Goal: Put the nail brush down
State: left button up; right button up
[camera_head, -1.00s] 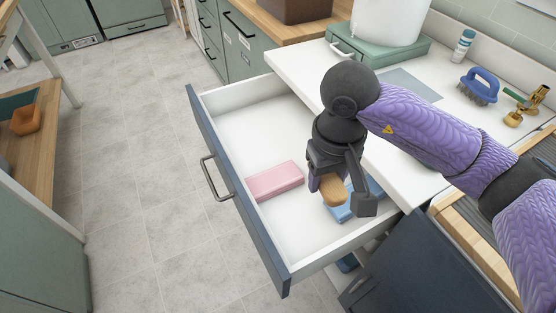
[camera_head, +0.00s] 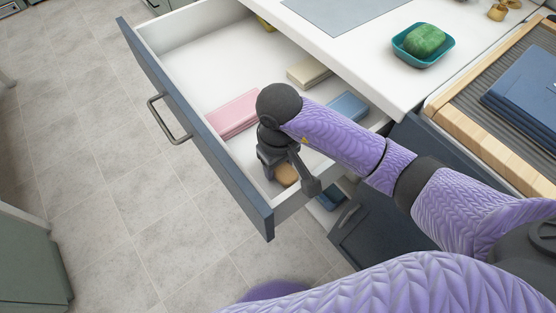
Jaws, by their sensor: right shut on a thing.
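The nail brush (camera_head: 286,175) has a light brown wooden back and is partly hidden by my gripper. My right gripper (camera_head: 289,181) is shut on it, in the front right part of the open drawer (camera_head: 206,149). The brush is low inside the drawer, near its right wall. I cannot tell whether it touches the drawer floor. My left gripper is not in view.
A pink box (camera_head: 234,113), a beige box (camera_head: 309,71) and a blue box (camera_head: 347,106) lie in the drawer. The counter (camera_head: 372,65) above holds a green sponge (camera_head: 425,40) in a teal dish (camera_head: 402,52). Dark blue cloth (camera_head: 530,95) lies at right.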

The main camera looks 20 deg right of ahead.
jog(key=shift+r, duration=0.1)
jog(key=shift+f, duration=0.2)
jog(key=o, duration=1.1)
jog(key=shift+r, duration=0.45)
pick_arm(q)
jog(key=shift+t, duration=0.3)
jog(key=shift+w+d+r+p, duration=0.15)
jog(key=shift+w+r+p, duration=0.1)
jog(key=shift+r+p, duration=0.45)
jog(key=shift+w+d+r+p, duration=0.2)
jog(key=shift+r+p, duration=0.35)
jog(key=shift+p, duration=0.1)
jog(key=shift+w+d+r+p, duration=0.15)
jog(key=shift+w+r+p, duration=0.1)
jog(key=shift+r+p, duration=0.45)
pick_arm(e)
jog(key=shift+r, duration=5.8)
